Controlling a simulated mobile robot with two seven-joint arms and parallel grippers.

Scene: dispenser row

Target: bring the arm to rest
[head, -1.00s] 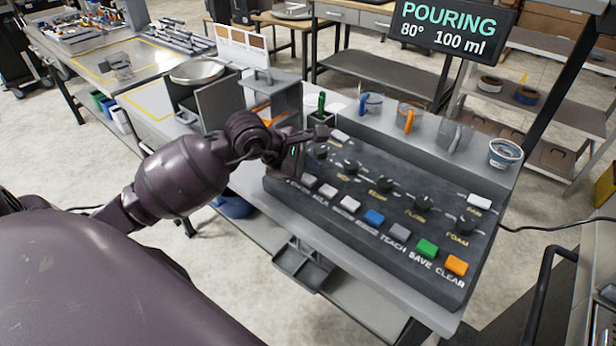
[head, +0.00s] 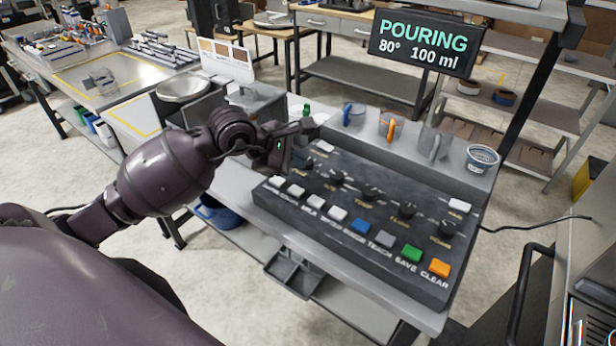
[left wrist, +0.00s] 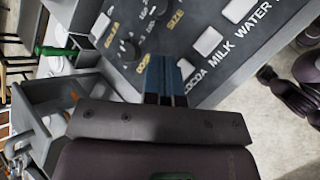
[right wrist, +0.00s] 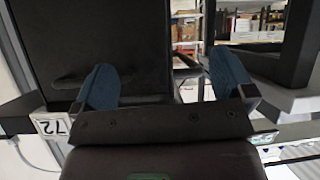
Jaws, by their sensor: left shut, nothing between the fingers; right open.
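My left gripper (head: 304,128) is shut and empty, above the far left part of the dark control panel (head: 345,235). In the left wrist view its blue fingers (left wrist: 163,80) are together over the panel, near the COCOA and MILK buttons. The panel carries several knobs and buttons, among them a blue button (head: 361,227), a green button (head: 411,253) and an orange button (head: 439,267). My right gripper (right wrist: 165,88) shows only in the right wrist view. It is open, with nothing between its fingers, facing a dark panel-like surface.
A display (head: 424,45) reads POURING, 80°, 100 ml. Cups with blue (head: 347,114) and orange (head: 391,130) handles and a blue-banded tub (head: 481,159) stand behind the panel.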

